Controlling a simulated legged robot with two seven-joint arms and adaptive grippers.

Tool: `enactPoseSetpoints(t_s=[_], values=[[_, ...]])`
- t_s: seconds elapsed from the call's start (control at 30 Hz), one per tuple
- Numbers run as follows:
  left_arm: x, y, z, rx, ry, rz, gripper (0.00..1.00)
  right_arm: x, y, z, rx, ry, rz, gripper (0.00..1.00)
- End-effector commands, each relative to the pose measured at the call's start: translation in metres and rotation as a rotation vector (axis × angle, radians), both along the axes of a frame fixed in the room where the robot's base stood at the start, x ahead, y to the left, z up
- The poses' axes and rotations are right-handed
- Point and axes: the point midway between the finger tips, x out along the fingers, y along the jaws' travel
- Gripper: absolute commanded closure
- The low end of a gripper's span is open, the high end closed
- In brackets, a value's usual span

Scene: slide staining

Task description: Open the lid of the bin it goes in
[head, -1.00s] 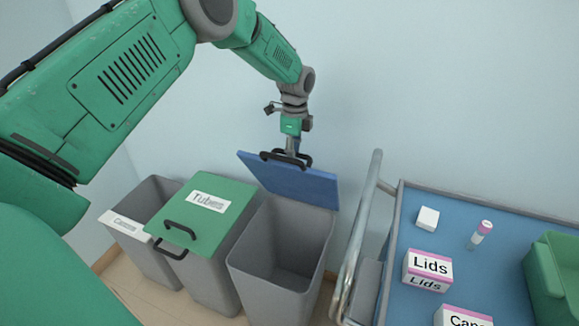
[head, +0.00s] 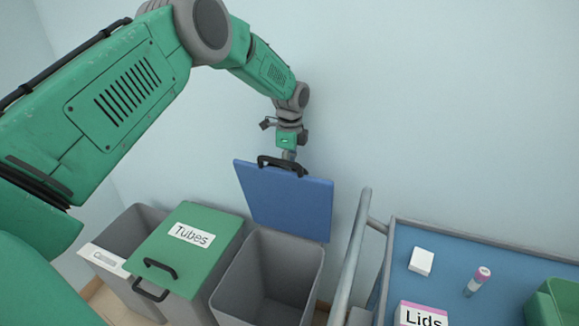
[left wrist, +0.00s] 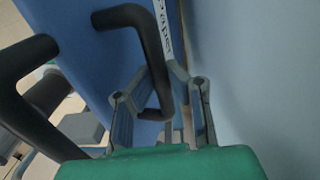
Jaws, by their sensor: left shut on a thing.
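The blue lid (head: 285,200) stands tilted steeply up at the back of the right-hand grey bin (head: 270,275), whose mouth is open and looks empty inside. My left gripper (head: 288,156) is at the lid's upper edge, shut on the black handle (head: 268,160). In the left wrist view the gripper (left wrist: 160,105) has its fingers around the black handle (left wrist: 150,50), with the blue lid (left wrist: 75,40) beside it. Part of a white label shows there, mostly hidden. My right gripper is not in view.
The green lid labelled Tubes (head: 195,240) closes the middle bin. The left bin (head: 130,235) is open.

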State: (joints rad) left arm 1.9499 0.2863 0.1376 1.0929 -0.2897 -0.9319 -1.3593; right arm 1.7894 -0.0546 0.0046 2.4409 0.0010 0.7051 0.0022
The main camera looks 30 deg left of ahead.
Motion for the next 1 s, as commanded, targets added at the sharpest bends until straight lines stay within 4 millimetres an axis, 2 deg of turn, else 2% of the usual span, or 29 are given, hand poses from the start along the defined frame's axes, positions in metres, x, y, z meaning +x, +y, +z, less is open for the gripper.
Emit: enactPoseSetpoints(t_s=[0.03,0.1,0.13,0.47,0.57,0.8,1.0], values=[[-0.001,0.000,-0.002,0.000,0.003,-0.002,1.00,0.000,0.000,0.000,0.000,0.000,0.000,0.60],[-0.001,0.000,-0.002,0.000,0.004,-0.002,0.70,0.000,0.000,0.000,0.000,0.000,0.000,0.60],[-0.001,0.000,-0.002,0.000,0.004,-0.002,0.66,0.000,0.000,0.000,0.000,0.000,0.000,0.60],[-0.001,0.000,0.003,0.000,0.000,0.000,0.66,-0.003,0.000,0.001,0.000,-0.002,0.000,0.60],[0.001,0.000,0.013,0.000,-0.001,0.000,0.66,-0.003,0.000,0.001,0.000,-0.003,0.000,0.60],[0.004,0.001,0.053,-0.001,0.001,-0.001,0.66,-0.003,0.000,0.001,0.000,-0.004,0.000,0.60],[0.006,0.002,0.070,-0.001,0.003,-0.001,0.66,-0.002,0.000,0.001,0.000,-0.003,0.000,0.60]])
